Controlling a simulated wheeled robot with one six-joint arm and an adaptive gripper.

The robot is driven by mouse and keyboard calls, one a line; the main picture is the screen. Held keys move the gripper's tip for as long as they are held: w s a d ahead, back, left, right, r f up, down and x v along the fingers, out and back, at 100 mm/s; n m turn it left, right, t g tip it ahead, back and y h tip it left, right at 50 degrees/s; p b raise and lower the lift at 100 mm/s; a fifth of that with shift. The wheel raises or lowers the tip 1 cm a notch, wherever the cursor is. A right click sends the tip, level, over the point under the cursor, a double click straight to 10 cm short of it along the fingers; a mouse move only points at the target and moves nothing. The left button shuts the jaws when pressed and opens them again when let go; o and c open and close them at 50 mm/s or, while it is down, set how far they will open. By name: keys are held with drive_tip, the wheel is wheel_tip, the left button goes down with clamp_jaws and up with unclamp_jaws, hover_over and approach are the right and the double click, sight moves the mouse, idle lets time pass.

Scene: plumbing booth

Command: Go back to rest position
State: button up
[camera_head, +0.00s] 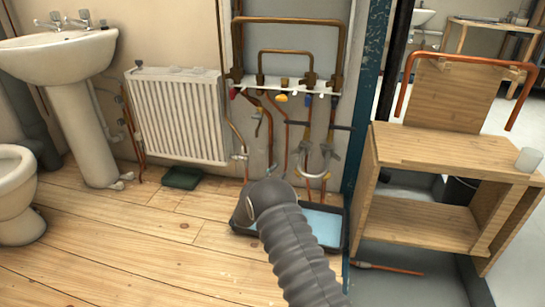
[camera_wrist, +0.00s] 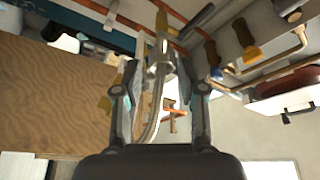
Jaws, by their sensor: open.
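My grey ribbed arm (camera_head: 300,250) rises from the bottom of the head view toward the pipework, and its end hides my gripper there. In the wrist view my gripper (camera_wrist: 162,82) shows two dark fingers spread apart, open. A curved silver hose or pipe (camera_wrist: 150,125) with a metal fitting (camera_wrist: 160,55) appears between the fingers. Neither finger clearly grips it, and I cannot tell how deep it lies. In the head view, curved silver hoses (camera_head: 318,172) hang below the copper pipes, just beyond my arm's end.
A black tray (camera_head: 240,224) with a blue inside lies under the pipes. A radiator (camera_head: 178,115), sink (camera_head: 60,50) and toilet (camera_head: 20,205) stand left. A blue post (camera_head: 364,120) and wooden bench (camera_head: 450,150) stand right. The wooden floor (camera_head: 130,250) at left is clear.

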drive_tip(key=a+f+n+g+y, duration=0.2)
drive_tip(key=a+f+n+y, duration=0.15)
drive_tip(key=f, duration=0.35)
drive_tip(key=a+f+n+g+y, duration=0.1)
drive_tip(key=a+f+n+y, duration=0.3)
drive_tip(key=f, duration=0.3)
drive_tip(key=s+a+r+n+g+y+p, duration=0.1)
drive_tip(key=s+a+r+n+g+y, duration=0.15)
drive_tip(key=s, duration=0.25)
drive_tip(key=s+a+r+n+g+y, duration=0.1)
drive_tip(key=s+r+n+g+y, duration=0.15)
drive_tip(key=s, duration=0.25)
drive_tip(key=s+d+r+n+g+p, duration=0.1)
drive_tip(key=s+d+r, duration=0.5)
drive_tip(key=s+r, duration=0.8)
drive_tip(key=s+d+r+n+g+p, duration=0.1)
drive_tip(key=s+d+r+p, duration=0.4)
drive_tip(key=s+r, duration=0.9)
drive_tip(key=s+d+r+n+g+p, duration=0.1)
drive_tip(key=s+d+r+n+p, duration=0.2)
drive_tip(key=s+r, duration=1.2)
drive_tip(key=s+d, duration=0.3)
drive_tip(key=shift+s+d+n+p, duration=0.3)
drive_tip(key=shift+d+n+p, duration=0.05)
drive_tip(key=shift+d, duration=0.05)
